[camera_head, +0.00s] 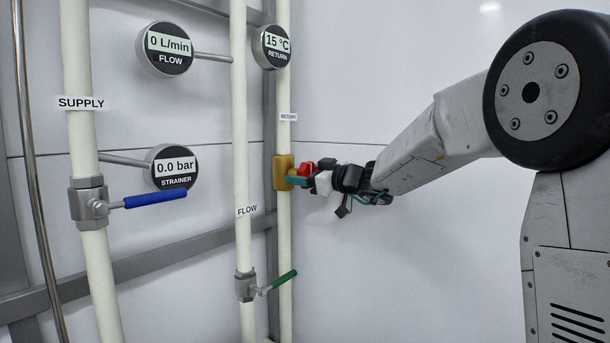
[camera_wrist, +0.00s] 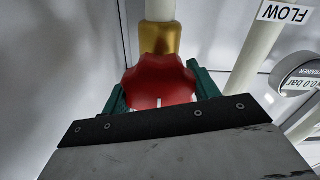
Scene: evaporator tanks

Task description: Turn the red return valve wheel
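The red return valve wheel (camera_wrist: 158,80) is large in the wrist view, in front of a brass valve body (camera_wrist: 160,38) on a white pipe. In the head view only a small part of the red wheel (camera_head: 306,168) shows beside the brass body (camera_head: 283,172) on the return pipe. My gripper (camera_head: 300,177) is at the wheel. In the wrist view its green fingers (camera_wrist: 160,88) stand on either side of the wheel, close to its left and right edges. I cannot tell whether both fingers press on the rim. The fingertips are partly hidden behind the wheel.
The supply pipe has a blue lever (camera_head: 155,198); the flow pipe has a green lever (camera_head: 284,280). Gauges read 0 L/min (camera_head: 165,48), 0.0 bar (camera_head: 172,167) and 15 °C (camera_head: 272,47). The flow pipe (camera_head: 241,130) stands left of the return pipe. The wall right of it is bare.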

